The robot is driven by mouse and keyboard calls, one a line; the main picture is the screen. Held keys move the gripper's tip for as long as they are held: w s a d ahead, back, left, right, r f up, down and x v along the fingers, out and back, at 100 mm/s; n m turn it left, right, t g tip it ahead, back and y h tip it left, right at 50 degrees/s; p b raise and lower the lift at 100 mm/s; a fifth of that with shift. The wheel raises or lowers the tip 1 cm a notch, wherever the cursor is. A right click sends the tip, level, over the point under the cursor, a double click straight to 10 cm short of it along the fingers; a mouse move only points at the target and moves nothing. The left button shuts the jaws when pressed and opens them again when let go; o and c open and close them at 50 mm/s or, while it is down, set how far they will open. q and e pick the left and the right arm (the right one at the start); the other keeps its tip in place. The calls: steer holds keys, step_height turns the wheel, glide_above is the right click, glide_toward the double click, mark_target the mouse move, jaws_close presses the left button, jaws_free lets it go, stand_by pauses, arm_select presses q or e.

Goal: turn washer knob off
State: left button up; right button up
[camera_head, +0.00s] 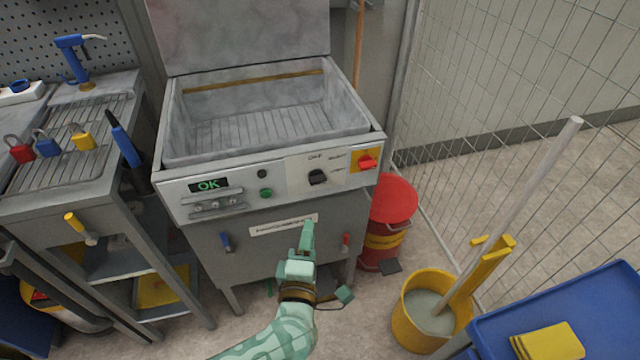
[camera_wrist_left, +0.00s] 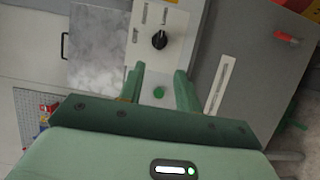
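The washer (camera_head: 270,260) is a grey metal box with its lid raised and an open basin. Its black knob (camera_head: 318,177) sits on a white plate on the front panel, with small labels above it. The knob's pointer direction is too small to tell. The knob also shows in the left wrist view (camera_wrist_left: 160,40), beyond the fingertips. My left gripper (camera_head: 308,224) is in front of the washer, below the knob and apart from it. In the left wrist view its two fingers (camera_wrist_left: 160,74) are spread with nothing between them. My right gripper is not in view.
Right of the knob is a red switch (camera_head: 367,162) on a yellow plate; left are a green button (camera_head: 265,193) and a display reading OK (camera_head: 208,185). A red bin (camera_head: 392,205), yellow bucket (camera_head: 405,325) and blue cart (camera_head: 600,310) stand right. A sink bench (camera_head: 60,205) stands left.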

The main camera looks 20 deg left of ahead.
mark_target(317, 184)
arm_select(q)
steer(key=b+x, duration=0.4)
steer(key=x, duration=1)
steer(key=shift+w+f, duration=0.15)
steer(key=shift+w, duration=0.3)
jaws_close()
